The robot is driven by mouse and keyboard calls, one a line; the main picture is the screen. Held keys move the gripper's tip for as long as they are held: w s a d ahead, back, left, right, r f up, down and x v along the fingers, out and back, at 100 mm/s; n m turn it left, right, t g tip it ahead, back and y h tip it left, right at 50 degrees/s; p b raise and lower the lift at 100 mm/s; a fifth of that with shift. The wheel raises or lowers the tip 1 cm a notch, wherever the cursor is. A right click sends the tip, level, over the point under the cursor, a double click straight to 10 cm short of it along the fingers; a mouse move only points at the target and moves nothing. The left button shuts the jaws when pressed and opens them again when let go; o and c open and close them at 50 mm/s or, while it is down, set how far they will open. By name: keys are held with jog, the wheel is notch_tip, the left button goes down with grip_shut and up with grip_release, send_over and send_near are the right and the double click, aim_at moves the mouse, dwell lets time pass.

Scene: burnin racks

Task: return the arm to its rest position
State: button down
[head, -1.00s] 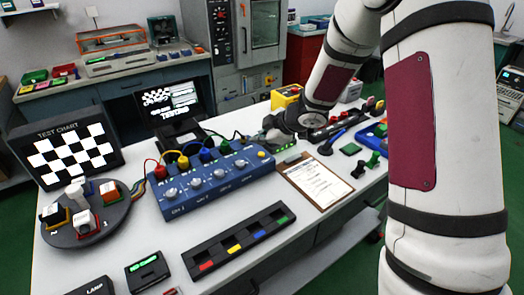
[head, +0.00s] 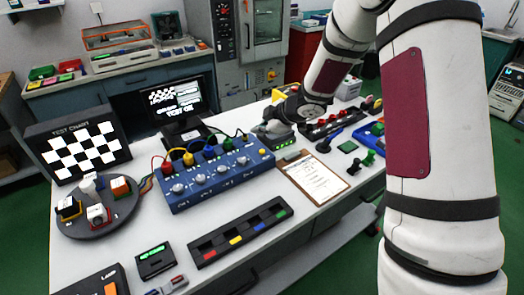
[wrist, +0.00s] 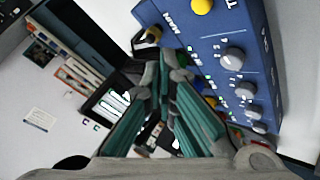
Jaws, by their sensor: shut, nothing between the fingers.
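My gripper (wrist: 168,62) is shut with nothing between its fingers. In the wrist view its grey fingertips are close together and its teal-sided fingers spread toward the bottom edge. In the head view my white arm with dark red panels reaches over the bench, and the gripper (head: 270,131) is small and partly hidden behind my arm's end. It is just beyond the right end of the blue knob box (head: 215,178). The blue box (wrist: 222,22) also fills the upper right of the wrist view, beside the fingers. I cannot tell the exact gap between them.
A clipboard (head: 313,178) lies right of the blue box. A black tray with coloured blocks (head: 240,235) is in front. A round turntable (head: 98,218) and a checkered test chart (head: 80,148) stand left. A monitor (head: 178,103) stands behind.

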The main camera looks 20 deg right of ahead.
dwell(0.3)
jog(key=s+d+r+m+h, duration=0.4)
jog(key=s+r, duration=0.2)
jog(key=r, duration=0.3)
jog(key=s+d+r+m+h, duration=0.35)
jog(key=s+r, duration=0.25)
jog(key=r, duration=0.3)
jog(key=s+a+m+g+y, duration=0.1)
jog(key=s+a+m, duration=0.2)
jog(key=s, duration=1.1)
jog(key=s+a+m+g+y, duration=0.2)
jog(key=s+a+m, duration=0.1)
jog(key=s, duration=1.2)
jog(key=shift+a+r+m+g, duration=0.25)
jog(key=shift+a+m+g, duration=0.05)
jog(key=shift+m, duration=0.45)
jog(key=shift+w, duration=0.1)
dwell(1.4)
